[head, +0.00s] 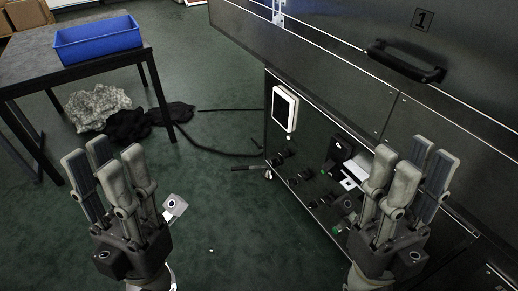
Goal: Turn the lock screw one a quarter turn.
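The dryer's dark side wall (340,95) fills the right of the head view. A black handle (405,62) sits on it below a plate marked 1 (423,19). Below is a front panel (300,160) with several small dark knobs or screw heads (283,155). I cannot tell which one is lock screw one; my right arm hides part of the panel. My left gripper (107,160) is open and empty, fingers up, over the floor. My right gripper (408,165) is open with fingers up, in front of the panel; nothing shows between its fingers.
A white-framed screen (285,108) is on the panel, and a black-and-white box (340,152) sticks out lower down. A dark lever (250,168) juts out left of the panel. A table (30,72) holds a blue bin (98,40). Cloth heaps (98,106) lie below. The middle floor is mostly clear.

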